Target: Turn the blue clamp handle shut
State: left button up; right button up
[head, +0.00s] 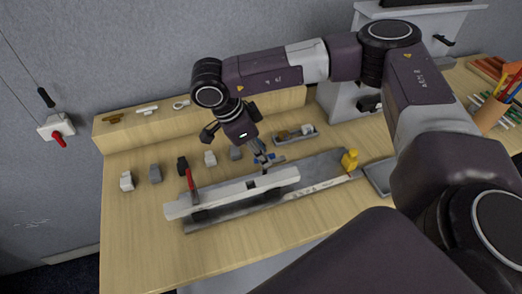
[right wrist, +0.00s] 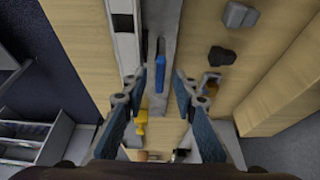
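The blue clamp handle (right wrist: 160,58) is a narrow blue bar in the right wrist view, beside the long white bar (right wrist: 123,25) on the grey base (right wrist: 167,20). It lies ahead of and between the fingertips of my open right gripper (right wrist: 160,82), with a gap on each side. In the head view my right gripper (head: 262,160) is low over the back edge of the white bar (head: 235,190). Small blue parts show there, but I cannot tell handle from finger pads. My left gripper is not in view.
A red clamp handle (head: 191,181) stands upright at the bar's left, and a yellow part (head: 350,160) at the base's right end. Several small blocks (head: 155,174) line the table behind. The front table strip is clear.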

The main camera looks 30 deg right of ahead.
jog(key=shift+c, duration=0.4)
grip_shut()
jog(key=shift+w+f+m+g+y+b, duration=0.15)
jog(key=shift+m+g+b, duration=0.15)
jog(key=shift+m+b, duration=0.45)
jog(key=shift+w+m+g+y+b, duration=0.15)
jog(key=shift+m+g+b, duration=0.15)
jog(key=shift+m+b, duration=0.4)
jog(key=shift+d+m+g+b, duration=0.1)
jog(key=shift+m+g+b, duration=0.25)
jog(key=shift+m, duration=0.6)
jog(key=m+y+b, duration=0.1)
jog(key=m, duration=0.1)
jog(key=shift+d+m+g, duration=0.15)
jog(key=shift+m+g, duration=0.1)
jog(key=shift+m, duration=0.15)
jog(key=m+y, duration=0.1)
jog(key=m, duration=0.2)
jog(key=m+y, duration=0.1)
jog(key=m, duration=0.2)
jog(key=m+y, duration=0.1)
jog(key=m, duration=0.3)
jog(key=shift+w+d+r+g+y, duration=0.15)
jog(key=shift+d+r+g+y, duration=0.15)
jog(key=shift+d+g+y, duration=0.1)
jog(key=shift+m, duration=0.3)
